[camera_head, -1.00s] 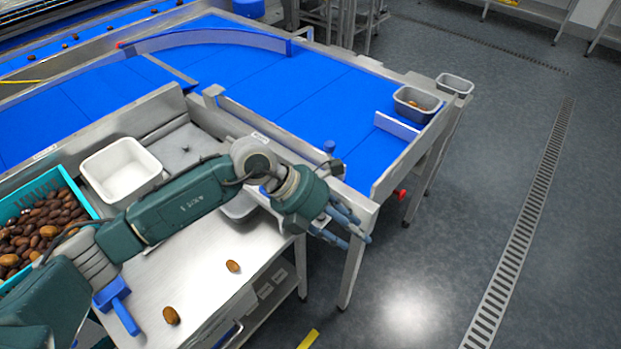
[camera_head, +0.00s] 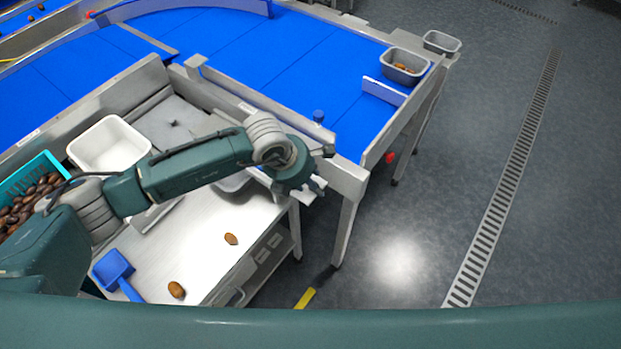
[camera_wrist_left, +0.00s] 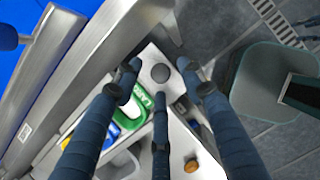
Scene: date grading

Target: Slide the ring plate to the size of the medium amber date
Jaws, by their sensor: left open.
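My left gripper (camera_head: 308,190) is open at the right end of the steel bench, beside the conveyor's near leg. In the left wrist view its dark fingers (camera_wrist_left: 160,78) are spread around a grey round knob (camera_wrist_left: 160,73) on a pale plate; I see no grip on it. I cannot tell whether this is the ring plate. One amber-brown date (camera_head: 231,239) lies on the bench; another brown date (camera_head: 177,289) lies nearer the front. A date (camera_wrist_left: 191,164) also shows low in the wrist view. My right gripper is out of view.
A white tub (camera_head: 108,146), a teal crate of dates (camera_head: 40,166) and a blue scoop (camera_head: 113,268) are on the left. The blue conveyor (camera_head: 270,70) with its steel rail runs behind my arm. A grey tub (camera_head: 405,66) stands at its far end.

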